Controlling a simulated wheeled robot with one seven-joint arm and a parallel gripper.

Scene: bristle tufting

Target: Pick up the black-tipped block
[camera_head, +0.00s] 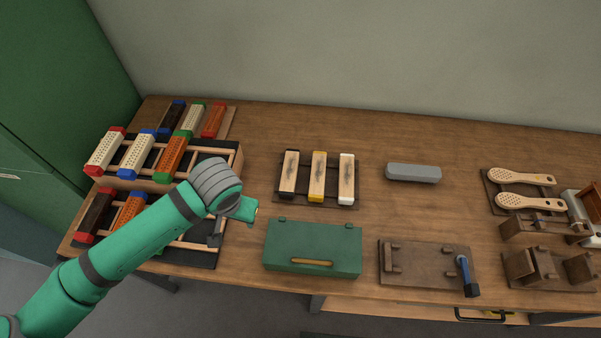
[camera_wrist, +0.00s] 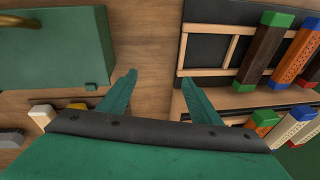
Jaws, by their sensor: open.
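The black-tipped block (camera_head: 289,174) is a pale wooden block with dark ends. It lies leftmost of three blocks on a dark tray (camera_head: 333,204) at the middle of the bench, beside a yellow-tipped block (camera_head: 317,177) and a white-tipped block (camera_head: 346,179). My gripper (camera_head: 247,209) is above the bench, left of and nearer than that tray, between the left rack and the green box. In the wrist view my gripper (camera_wrist: 159,79) has its two fingers apart with nothing between them. I cannot make out the black-tipped block in that view.
Racks of coloured-tipped blocks (camera_head: 135,155) stand at the left. A closed green box (camera_head: 312,248) lies in front of the tray. A grey bar (camera_head: 413,173) is right of it. A wooden fixture (camera_head: 427,264) and perforated brush bodies (camera_head: 522,177) are farther right.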

